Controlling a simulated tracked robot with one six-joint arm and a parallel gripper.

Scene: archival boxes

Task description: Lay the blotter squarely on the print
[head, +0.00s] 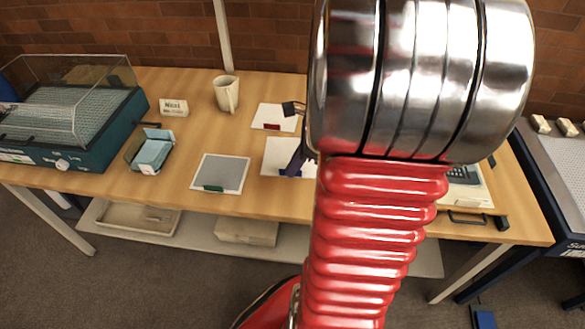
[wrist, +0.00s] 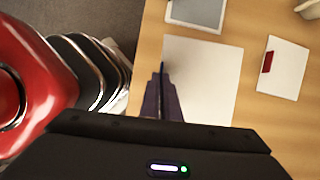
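A large white sheet (head: 276,150) with a blue tab (head: 284,172) on its near edge, which looks like the blotter, lies flat near the table's front edge. It also shows in the wrist view (wrist: 205,75). My gripper (head: 297,163) is down at that edge, partly hidden by my arm. In the wrist view, its fingers (wrist: 162,82) are close together on either side of the thin upright tab and look shut on it. A grey print (head: 221,172) with a white border and green tab lies to the left; part of it shows in the wrist view (wrist: 196,10).
A smaller white sheet (head: 273,115) with a red tab lies behind. A mug (head: 227,95), a small sign (head: 174,107), a tray (head: 135,150) of light-blue pieces and a clear-lidded teal machine (head: 115,130) stand left. Bare table separates the sheets.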

